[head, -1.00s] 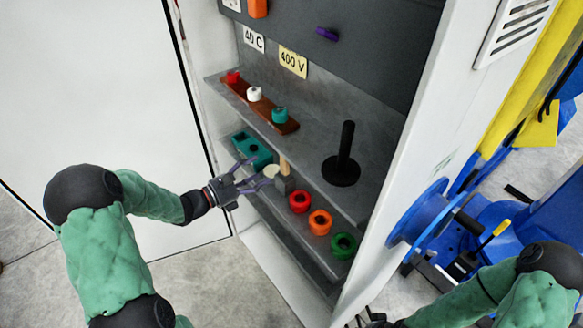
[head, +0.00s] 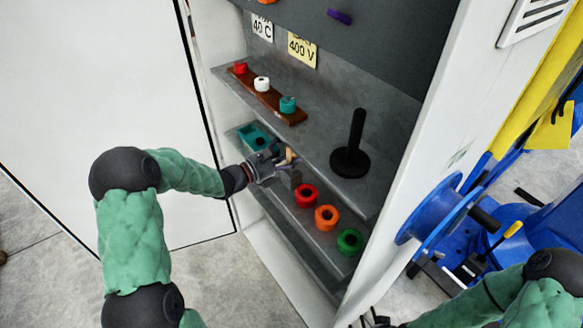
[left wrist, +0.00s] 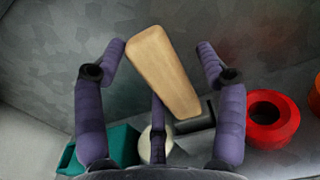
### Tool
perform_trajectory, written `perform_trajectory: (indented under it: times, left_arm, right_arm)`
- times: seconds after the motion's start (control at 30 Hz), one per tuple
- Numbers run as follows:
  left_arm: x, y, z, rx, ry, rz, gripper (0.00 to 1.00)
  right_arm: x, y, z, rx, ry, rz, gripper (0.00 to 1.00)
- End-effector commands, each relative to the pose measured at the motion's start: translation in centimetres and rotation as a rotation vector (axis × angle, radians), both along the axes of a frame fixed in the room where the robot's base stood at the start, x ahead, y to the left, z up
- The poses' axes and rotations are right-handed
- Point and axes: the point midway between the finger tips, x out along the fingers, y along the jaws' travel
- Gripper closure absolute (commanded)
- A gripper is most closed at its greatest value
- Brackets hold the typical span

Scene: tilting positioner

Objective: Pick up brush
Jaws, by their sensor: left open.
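The brush shows as a light wooden handle (left wrist: 163,72) standing up and tilted in the left wrist view, with a dark grey part behind its lower end. In the head view its handle (head: 290,154) rises from a grey block (head: 295,178) on the lower shelf. My left gripper (head: 281,162) is at the brush. In the left wrist view its purple fingers (left wrist: 164,62) are spread on both sides of the handle, with gaps visible. The third finger is below. My right gripper (head: 374,321) is partly cut off at the bottom edge; its fingers are unclear.
A teal box (head: 254,137) and a whitish round object (left wrist: 153,146) are beside the brush. Red (head: 306,194), orange (head: 326,217) and green (head: 349,241) rings sit right of it on the lower shelf. The upper shelf (head: 316,140) holds a black post (head: 356,140) above.

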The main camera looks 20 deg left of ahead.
Motion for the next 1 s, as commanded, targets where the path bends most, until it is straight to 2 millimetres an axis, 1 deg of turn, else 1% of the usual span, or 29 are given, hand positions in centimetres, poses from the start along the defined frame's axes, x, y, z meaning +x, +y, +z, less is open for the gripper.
perform_trajectory:
  times: [0.23, 0.27, 0.3, 0.37, 0.4, 0.43, 0.47, 0.8, 1.0]
  left_arm:
    - [0.14, -0.05, 0.07, 0.0, 0.0, 0.001, 0.29]
    - [0.14, -0.05, 0.07, 0.0, 0.0, 0.001, 0.37]
    - [0.13, -0.05, 0.06, 0.0, 0.0, 0.001, 0.49]
    - [0.13, -0.04, 0.06, 0.0, 0.0, 0.001, 0.65]
    - [0.12, -0.05, 0.05, 0.0, 0.0, 0.001, 0.77]
    - [0.12, -0.05, 0.05, 0.0, 0.0, 0.001, 0.85]
    - [0.12, -0.05, 0.05, 0.0, 0.0, 0.001, 0.91]
    - [0.09, -0.02, 0.13, 0.0, 0.0, 0.001, 0.91]
    - [-0.19, 0.17, 0.97, 0.0, 0.0, 0.001, 0.91]
  right_arm:
    - [0.02, 0.0, 0.02, 0.0, 0.0, 0.0, 0.6]
    - [0.02, 0.0, 0.02, 0.0, -0.001, 0.0, 0.6]
    - [0.02, 0.0, 0.02, 0.0, 0.0, 0.0, 0.6]
    - [0.02, 0.0, 0.02, 0.0, 0.0, 0.0, 0.6]
    - [0.01, 0.0, 0.02, 0.0, 0.0, 0.0, 0.6]
    - [0.02, 0.0, 0.02, 0.0, 0.0, 0.0, 0.6]
    - [0.02, 0.0, 0.02, 0.0, 0.0, 0.0, 0.6]
    - [0.01, 0.0, 0.09, 0.0, 0.0, 0.0, 0.6]
    - [0.01, 0.0, 0.85, 0.0, 0.0, 0.0, 0.6]
